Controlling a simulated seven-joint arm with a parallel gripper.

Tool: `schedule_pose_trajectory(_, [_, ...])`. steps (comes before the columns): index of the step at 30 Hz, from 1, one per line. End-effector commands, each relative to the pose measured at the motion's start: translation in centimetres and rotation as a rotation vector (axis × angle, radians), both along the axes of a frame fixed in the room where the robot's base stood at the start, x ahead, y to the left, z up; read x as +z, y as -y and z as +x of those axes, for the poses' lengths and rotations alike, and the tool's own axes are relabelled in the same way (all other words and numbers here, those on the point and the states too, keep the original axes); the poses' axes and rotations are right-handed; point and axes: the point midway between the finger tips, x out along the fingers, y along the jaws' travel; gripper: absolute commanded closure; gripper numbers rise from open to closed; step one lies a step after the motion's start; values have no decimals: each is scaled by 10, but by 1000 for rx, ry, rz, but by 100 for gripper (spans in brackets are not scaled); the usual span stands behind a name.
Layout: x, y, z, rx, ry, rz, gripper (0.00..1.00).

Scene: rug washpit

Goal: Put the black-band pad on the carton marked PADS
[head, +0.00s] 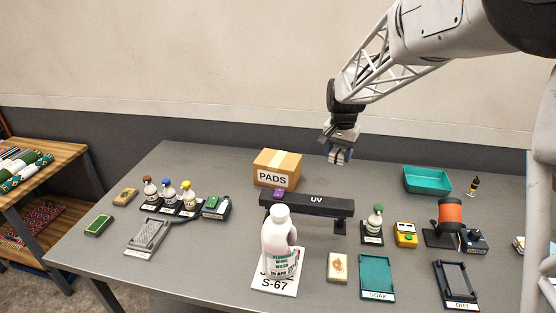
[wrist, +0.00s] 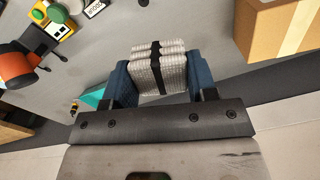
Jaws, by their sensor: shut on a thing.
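My gripper (head: 339,157) is in the air behind the table's middle, to the right of the carton marked PADS (head: 273,178) and above the tabletop. In the wrist view my gripper (wrist: 157,75) is shut on the black-band pad (wrist: 144,77), a light grey, ribbed, layered pad with a black band round its middle. The pad is held between the two blue fingers, apart from the carton. The carton is brown cardboard, closed and taped on top, and it shows at the upper right of the wrist view (wrist: 272,40). The pad is hard to make out in the head view.
A black UV bar (head: 318,204) with a small purple item on it stands in front of the carton. A white bottle (head: 279,245) stands before the bar. A teal tray (head: 427,181) lies to the right. The carton's top looks clear.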

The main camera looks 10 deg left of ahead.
Motion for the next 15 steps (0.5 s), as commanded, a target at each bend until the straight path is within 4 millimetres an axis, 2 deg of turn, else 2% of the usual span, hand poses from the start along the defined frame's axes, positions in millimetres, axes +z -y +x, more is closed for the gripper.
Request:
schedule_pose_trajectory(1, [0, -14, 1, 28, 0, 0, 70])
schedule_pose_trajectory(9, [-2, -84, -1, 178, 0, 0, 70])
schedule_pose_trajectory(15, [-3, -128, -5, 269, 0, 0, 70])
